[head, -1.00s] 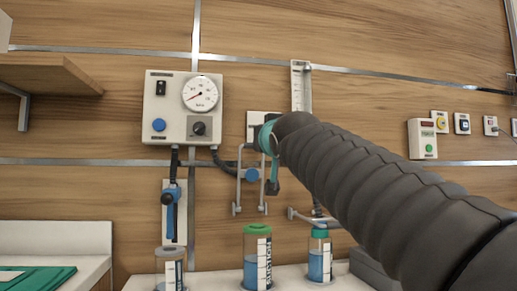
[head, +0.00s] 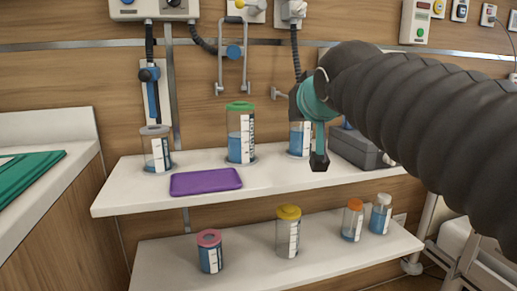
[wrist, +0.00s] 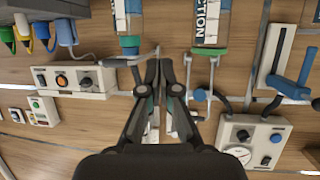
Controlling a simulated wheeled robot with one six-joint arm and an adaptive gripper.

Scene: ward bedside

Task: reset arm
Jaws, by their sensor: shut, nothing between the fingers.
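My gripper (head: 319,160) hangs in front of the right part of the upper shelf in the head view, on my dark ribbed arm coming from the right. In the wrist view my gripper (wrist: 159,60) shows with its two fingers together and nothing between them. Behind it, a jar with blue liquid (head: 299,139) is partly hidden by my arm. In the wrist view, which is upside down, the wall panel with the gauge (wrist: 252,138) is at the lower right.
The upper shelf (head: 120,198) holds a green-lidded jar (head: 240,133), a grey-lidded jar (head: 156,150), a purple tray (head: 206,181) and a grey box (head: 357,148). The lower shelf (head: 160,262) holds several smaller jars. A green cloth (head: 25,178) lies on the left counter.

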